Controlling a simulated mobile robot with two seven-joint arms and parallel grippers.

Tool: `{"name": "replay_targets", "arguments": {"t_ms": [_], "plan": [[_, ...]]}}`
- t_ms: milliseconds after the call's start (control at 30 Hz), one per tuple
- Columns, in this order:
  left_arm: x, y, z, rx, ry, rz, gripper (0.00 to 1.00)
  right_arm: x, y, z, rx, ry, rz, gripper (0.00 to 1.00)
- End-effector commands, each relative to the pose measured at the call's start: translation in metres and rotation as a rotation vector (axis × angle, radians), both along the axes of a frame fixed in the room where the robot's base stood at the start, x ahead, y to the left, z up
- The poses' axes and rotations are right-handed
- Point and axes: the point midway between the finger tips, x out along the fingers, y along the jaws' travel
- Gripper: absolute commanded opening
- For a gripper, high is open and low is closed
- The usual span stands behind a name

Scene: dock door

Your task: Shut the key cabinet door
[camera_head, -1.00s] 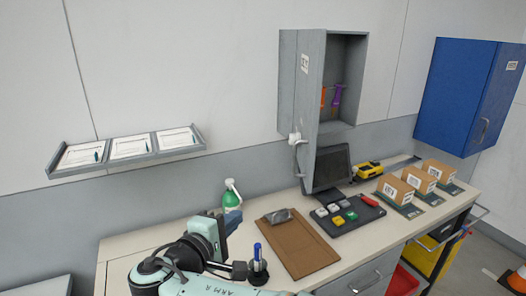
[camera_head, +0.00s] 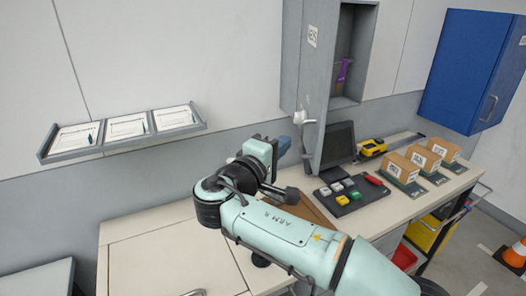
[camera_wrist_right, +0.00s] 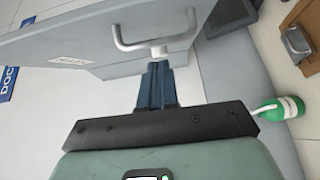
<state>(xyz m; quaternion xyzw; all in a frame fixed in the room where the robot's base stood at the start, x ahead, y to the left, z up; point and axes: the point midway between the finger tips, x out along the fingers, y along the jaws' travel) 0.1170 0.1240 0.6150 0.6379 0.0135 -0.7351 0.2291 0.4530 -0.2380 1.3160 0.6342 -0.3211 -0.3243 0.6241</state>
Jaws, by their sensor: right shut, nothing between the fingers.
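The grey key cabinet (camera_head: 352,100) hangs on the wall with its inside showing, and a purple-tagged key (camera_head: 343,70) hangs in it. Its door (camera_head: 318,85) stands open, swung out towards me. My right gripper (camera_head: 285,146) is just left of the door's lower part. In the wrist view the shut, empty blue fingers (camera_wrist_right: 157,80) point at the door (camera_wrist_right: 100,45), close to the white knob and below the handle (camera_wrist_right: 155,32). I cannot tell whether they touch. My left gripper is out of view.
A blue cabinet (camera_head: 465,75) hangs at the right. The bench below holds a dark monitor (camera_head: 338,143), a button panel (camera_head: 348,192), a yellow tape measure (camera_head: 373,147) and cardboard boxes (camera_head: 422,157). A green bottle (camera_wrist_right: 280,108) shows in the wrist view. The bench's left part is clear.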

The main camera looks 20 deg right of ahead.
Motion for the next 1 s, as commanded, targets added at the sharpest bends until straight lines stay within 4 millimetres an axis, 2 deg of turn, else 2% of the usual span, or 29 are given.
{"name": "replay_targets", "arguments": {"t_ms": [100,200,667,867,1000], "plan": [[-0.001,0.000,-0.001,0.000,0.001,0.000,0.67,-0.002,-0.012,-0.001,0.001,0.001,0.000,0.00],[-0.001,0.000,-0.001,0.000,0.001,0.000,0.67,-0.003,-0.016,-0.002,0.000,0.001,0.001,0.00],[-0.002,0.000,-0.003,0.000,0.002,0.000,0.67,-0.004,-0.019,-0.002,0.000,0.001,0.007,0.00],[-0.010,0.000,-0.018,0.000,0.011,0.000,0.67,-0.015,-0.035,-0.004,0.001,-0.001,0.055,0.00],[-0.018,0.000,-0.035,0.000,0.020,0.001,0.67,-0.029,-0.058,-0.005,0.002,-0.003,0.126,0.00]]}}
